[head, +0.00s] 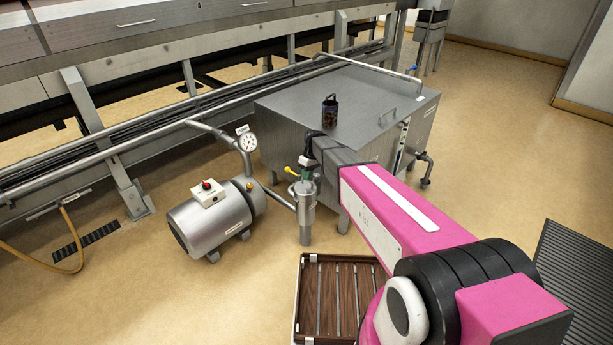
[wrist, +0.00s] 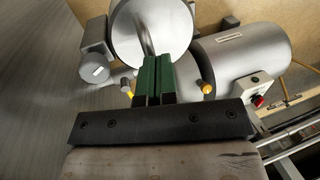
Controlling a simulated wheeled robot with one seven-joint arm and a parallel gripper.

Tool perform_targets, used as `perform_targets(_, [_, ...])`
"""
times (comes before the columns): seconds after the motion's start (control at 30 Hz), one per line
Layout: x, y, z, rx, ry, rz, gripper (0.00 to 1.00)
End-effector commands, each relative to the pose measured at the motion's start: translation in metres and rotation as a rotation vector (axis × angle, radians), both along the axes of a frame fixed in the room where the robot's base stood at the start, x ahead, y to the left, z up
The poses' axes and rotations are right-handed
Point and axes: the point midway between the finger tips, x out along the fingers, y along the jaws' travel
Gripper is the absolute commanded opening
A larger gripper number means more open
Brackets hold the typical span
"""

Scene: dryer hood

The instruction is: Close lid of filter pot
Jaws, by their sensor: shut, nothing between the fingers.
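The filter pot (head: 305,212) is an upright steel cylinder on the floor side of the steel tank, joined by a pipe to the pump. In the wrist view its round steel lid (wrist: 123,35) shows as a grey disc with a curved bar handle (wrist: 147,38). My gripper (wrist: 157,62) has green fingers, shut together and empty, overlapping the lower part of the disc in that view. In the head view my gripper (head: 306,176) is small, at the top of the pot. I cannot tell whether the fingers touch the lid or how far it stands open.
The pump motor (head: 212,222) and pressure gauge (head: 249,142) are at the left. A brown slatted crate (head: 328,290) lies in front. Open floor is at the right.

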Motion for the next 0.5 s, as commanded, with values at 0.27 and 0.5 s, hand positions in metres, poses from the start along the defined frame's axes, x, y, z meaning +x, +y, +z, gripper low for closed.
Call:
perform_targets(0.27, [-0.002,0.001,0.003,0.0,0.0,0.0,0.0])
perform_targets(0.5, [-0.02,0.008,0.03,0.0,0.0,-0.002,0.0])
